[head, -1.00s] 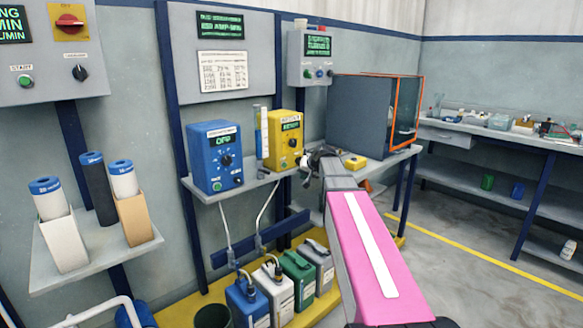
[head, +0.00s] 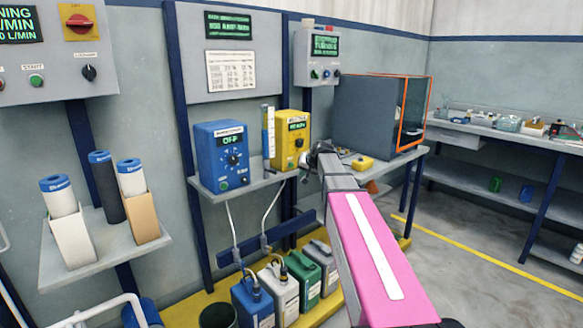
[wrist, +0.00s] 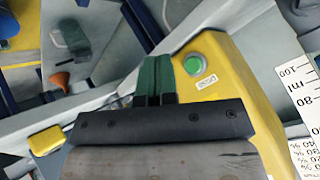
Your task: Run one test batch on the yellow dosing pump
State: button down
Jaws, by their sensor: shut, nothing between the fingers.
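The yellow dosing pump (head: 290,138) stands on the wall shelf, right of a blue pump (head: 221,155). It has a small lit green display, too small to read surely, and a dark knob. In the wrist view the yellow body (wrist: 225,85) fills the middle right. A round green button (wrist: 193,65) with a small label sits on its face. My gripper (wrist: 155,70) is shut and empty, its green fingertips just left of the button in that view. I cannot tell whether they touch the pump. In the head view my gripper (head: 308,158) is at the pump's lower right.
A graduated cylinder (head: 268,130) stands between the pumps. Several canisters (head: 276,290) sit on the yellow base below. A small yellow box (head: 362,163) lies on the bench to the right, before a grey cabinet (head: 365,115). Filter cartridges (head: 105,185) stand on the left shelf.

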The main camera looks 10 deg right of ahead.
jog(key=shift+w+a, duration=0.6)
jog(key=shift+w, duration=0.3)
jog(key=shift+w+a, duration=0.55)
jog(key=shift+w, duration=0.3)
jog(key=shift+w+a, duration=0.1)
dwell(0.6)
jog(key=shift+w+a, duration=0.15)
jog(key=shift+w, duration=0.1)
jog(key=shift+w+a, duration=0.3)
jog(key=shift+w, duration=0.1)
dwell(1.0)
dwell(0.3)
jog(key=shift+s+d, duration=0.55)
jog(key=shift+s, duration=0.25)
jog(key=s+d, duration=0.1)
jog(key=s, duration=0.1)
jog(key=s+d, duration=0.1)
jog(key=s, duration=0.1)
jog(key=shift+d, duration=0.35)
